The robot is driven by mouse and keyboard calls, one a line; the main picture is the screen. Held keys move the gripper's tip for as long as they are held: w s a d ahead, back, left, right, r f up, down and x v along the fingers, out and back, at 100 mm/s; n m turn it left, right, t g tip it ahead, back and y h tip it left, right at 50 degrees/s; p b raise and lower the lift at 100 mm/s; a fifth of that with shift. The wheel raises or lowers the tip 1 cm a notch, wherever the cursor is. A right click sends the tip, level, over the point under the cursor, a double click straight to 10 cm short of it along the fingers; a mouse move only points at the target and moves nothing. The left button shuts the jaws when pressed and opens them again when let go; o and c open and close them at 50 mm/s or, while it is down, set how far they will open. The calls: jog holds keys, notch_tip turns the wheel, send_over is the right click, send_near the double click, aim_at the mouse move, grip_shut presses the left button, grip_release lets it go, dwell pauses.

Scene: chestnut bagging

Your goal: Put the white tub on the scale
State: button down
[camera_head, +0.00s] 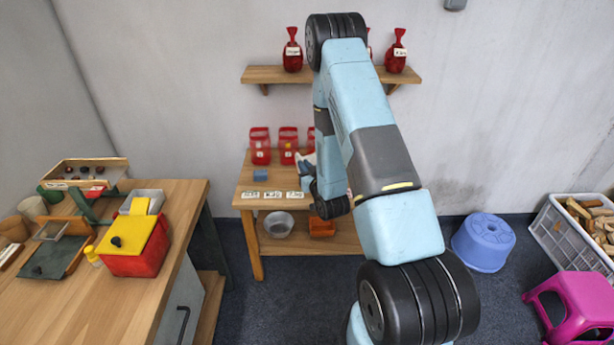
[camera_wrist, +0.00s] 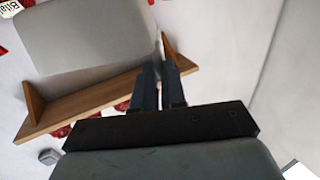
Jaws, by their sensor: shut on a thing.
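My gripper (camera_wrist: 158,80) is shut on the white tub (camera_wrist: 85,38), whose smooth pale wall fills the upper left of the wrist view, with its edge at my fingertips. In the head view a small white part of the tub (camera_head: 304,161) shows beside my wrist, above the back bench; my arm hides most of my gripper there. I cannot tell for sure which thing is the scale. A grey, shallow tray-like top (camera_head: 148,196) stands behind a red box with a yellow lid (camera_head: 138,244) on the left table.
The left table (camera_head: 192,196) also holds a wooden tray (camera_head: 118,168), green parts and cups. The back bench (camera_head: 247,198) bears red containers (camera_head: 260,146), a blue block (camera_head: 260,174) and white labels. A wall shelf (camera_head: 272,74) holds red bags. Stools and a crate stand at right.

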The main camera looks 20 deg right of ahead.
jog(key=w, duration=0.1)
jog(key=w+f, duration=0.1)
jog(key=w, duration=0.1)
jog(key=w+f, duration=0.1)
jog(key=w, duration=0.1)
jog(key=shift+w+d+f, duration=0.2)
jog(key=shift+d, duration=0.05)
jog(key=w+f, duration=0.1)
jog(key=f, duration=0.2)
jog(key=w+f, duration=0.2)
jog(key=f, duration=0.1)
jog(key=w+f, duration=0.1)
jog(key=f, duration=0.2)
jog(key=shift+w+d, duration=0.25)
jog(key=shift+w, duration=0.15)
jog(key=c, duration=1.2)
grip_release()
